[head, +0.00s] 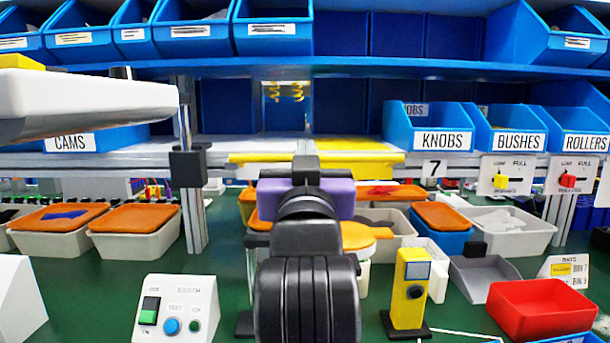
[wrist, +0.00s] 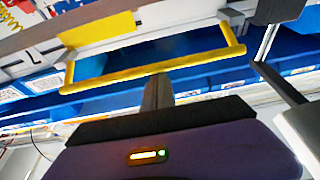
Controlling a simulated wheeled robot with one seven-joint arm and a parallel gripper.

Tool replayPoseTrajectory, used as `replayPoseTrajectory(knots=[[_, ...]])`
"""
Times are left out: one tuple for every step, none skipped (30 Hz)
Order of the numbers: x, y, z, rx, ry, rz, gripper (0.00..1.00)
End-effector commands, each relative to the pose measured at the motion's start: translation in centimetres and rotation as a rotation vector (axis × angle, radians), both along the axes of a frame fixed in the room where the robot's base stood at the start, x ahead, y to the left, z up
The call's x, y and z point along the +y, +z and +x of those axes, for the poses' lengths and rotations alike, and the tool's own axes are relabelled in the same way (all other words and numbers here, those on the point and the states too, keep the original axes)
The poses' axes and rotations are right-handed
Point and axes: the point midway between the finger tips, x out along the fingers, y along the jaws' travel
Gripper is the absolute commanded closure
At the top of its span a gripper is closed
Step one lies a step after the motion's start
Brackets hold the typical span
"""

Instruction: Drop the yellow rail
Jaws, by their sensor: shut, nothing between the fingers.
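The yellow rail (wrist: 150,70) is a long bar with bent ends in the wrist view. It crosses the picture just past my fingers. In the head view the rail (head: 262,158) runs along the front of the shelf, and my arm hides its middle. My gripper (wrist: 158,84) has a purple body, and its fingers are shut with nothing between them. The fingertips are close to the rail's middle; I cannot tell whether they touch it. In the head view my gripper (head: 306,160) is seen from behind, in front of the rail.
A yellow panel (head: 362,168) lies behind the rail, right of centre. Labelled blue bins, such as KNOBS (head: 432,128), stand on the shelf. Tubs with orange lids (head: 135,218), a yellow post (head: 409,288) and a red tray (head: 540,308) crowd the green bench below.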

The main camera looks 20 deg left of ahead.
Motion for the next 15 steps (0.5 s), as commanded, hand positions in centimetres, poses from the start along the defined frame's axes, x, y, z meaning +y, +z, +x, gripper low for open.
replayPoseTrajectory(knots=[[-0.06,-1.29,0.01,-0.035,-0.002,0.006,1.0],[-0.09,-1.39,-0.03,-0.055,-0.002,0.013,1.0],[-0.1,-1.52,-0.07,-0.082,-0.002,0.022,1.0],[-0.09,-1.62,-0.11,-0.102,-0.002,0.027,1.0],[-0.1,-1.71,-0.15,-0.12,-0.002,0.032,1.0],[-0.1,-1.81,-0.21,-0.143,-0.002,0.039,1.0],[-0.08,-1.88,-0.23,-0.158,-0.001,0.043,1.0],[-0.11,-1.73,-0.33,-0.157,0.0,0.044,1.0],[-0.11,-1.81,-0.36,-0.155,0.0,0.044,1.0],[-0.12,-1.88,-0.36,-0.154,0.0,0.044,1.0],[-0.11,-1.94,-0.38,-0.154,0.0,0.044,1.0],[-0.13,-2.0,-0.38,-0.153,-0.001,0.044,1.0],[-0.14,-2.04,-0.38,-0.153,-0.001,0.044,1.0],[-0.15,-2.08,-0.37,-0.153,-0.001,0.044,1.0],[-0.16,-2.12,-0.38,-0.153,-0.001,0.044,1.0]])
